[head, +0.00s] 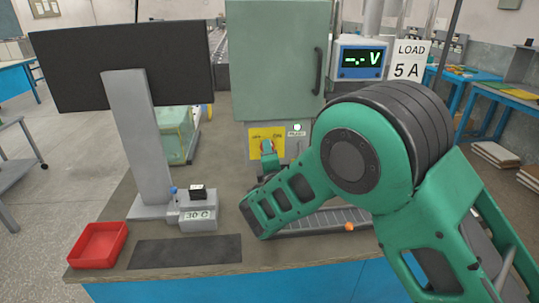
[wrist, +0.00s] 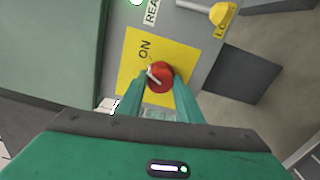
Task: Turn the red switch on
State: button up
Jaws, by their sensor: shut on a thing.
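The red switch (wrist: 160,77) is a round knob with a white mark, on a yellow plate (wrist: 130,63). In the wrist view the word ON is printed to its upper left. The white mark shows on the knob's left side; I cannot tell its exact setting. In the head view the red switch (head: 267,146) shows small on the yellow plate (head: 254,134) below the grey-green cabinet. My gripper (wrist: 159,84) is shut on the red switch, with one green finger on each side. The gripper (head: 268,153) partly hides the switch in the head view.
A white READY label (head: 296,133) and a lit green lamp (head: 297,126) are right of the plate. A yellow-tipped lever (wrist: 219,13) is near the switch. A monitor (head: 125,66), a red tray (head: 98,246) and a dark mat (head: 186,251) are on the left.

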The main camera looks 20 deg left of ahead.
jog(key=shift+w+d+f+m, duration=0.1)
jog(key=shift+m, duration=0.85)
jog(key=shift+d+f+m, duration=0.1)
jog(key=shift+m, duration=0.85)
jog(key=o, duration=1)
jog(key=shift+o, duration=0.2)
jog(key=shift+r, duration=0.1)
jog(key=v, duration=1)
jog(key=shift+s, duration=0.35)
jog(key=shift+d, duration=0.1)
